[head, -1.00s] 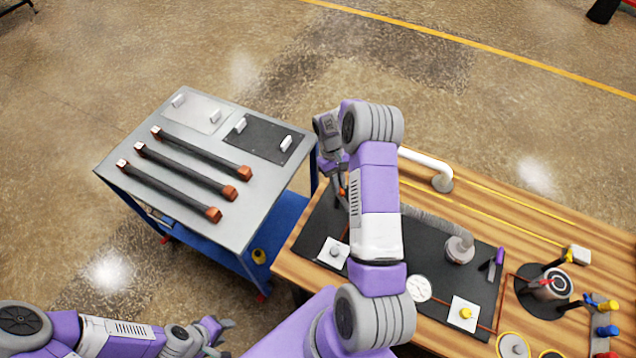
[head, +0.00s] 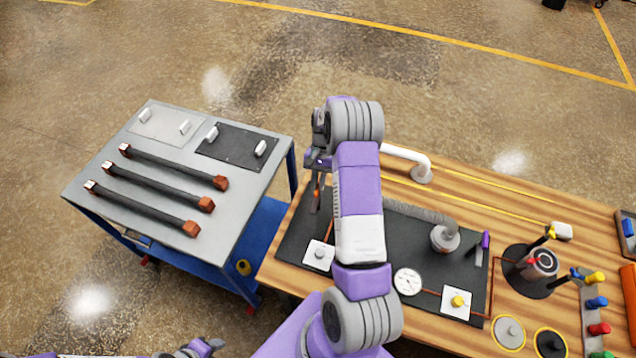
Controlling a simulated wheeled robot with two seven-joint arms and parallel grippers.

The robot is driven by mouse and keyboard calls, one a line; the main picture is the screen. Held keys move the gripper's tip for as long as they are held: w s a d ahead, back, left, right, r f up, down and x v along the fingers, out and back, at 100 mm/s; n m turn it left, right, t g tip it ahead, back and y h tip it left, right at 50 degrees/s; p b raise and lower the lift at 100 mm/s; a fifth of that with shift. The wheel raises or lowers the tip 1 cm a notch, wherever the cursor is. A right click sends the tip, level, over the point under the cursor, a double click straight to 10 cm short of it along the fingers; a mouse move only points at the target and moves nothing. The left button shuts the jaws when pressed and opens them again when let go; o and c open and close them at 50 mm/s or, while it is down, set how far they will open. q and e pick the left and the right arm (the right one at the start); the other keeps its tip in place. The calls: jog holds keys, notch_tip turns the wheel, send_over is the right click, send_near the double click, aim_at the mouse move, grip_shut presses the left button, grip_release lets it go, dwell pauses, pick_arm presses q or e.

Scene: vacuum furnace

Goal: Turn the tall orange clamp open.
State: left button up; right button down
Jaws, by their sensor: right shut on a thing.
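A small orange part, which I take to be the tall orange clamp (head: 317,193), shows at the left end of the black plate (head: 293,241) on the wooden bench. Most of it is hidden by my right gripper and forearm. My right gripper (head: 316,186) points down there, with its fingers at the orange part, and is shut on it. How far the clamp is turned cannot be seen. My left gripper (head: 206,346) is low at the bottom edge, far from the clamp and partly cut off; its jaws are unclear.
A grey-topped cart (head: 237,195) with several dark bars stands left of the bench. The bench (head: 450,185) carries a white pipe (head: 410,158), a ribbed hose with a grey fitting (head: 445,238), a gauge (head: 407,281), a round black-based part (head: 542,262) and coloured knobs (head: 597,303).

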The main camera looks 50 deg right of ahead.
jog(key=shift+m, duration=0.5)
jog(key=c, duration=1.1)
grip_release()
jog(key=shift+c, duration=0.2)
jog(key=v, duration=0.7)
jog(key=shift+d+r, duration=0.25)
jog(key=shift+r, duration=0.05)
jog(key=shift+s, duration=0.1)
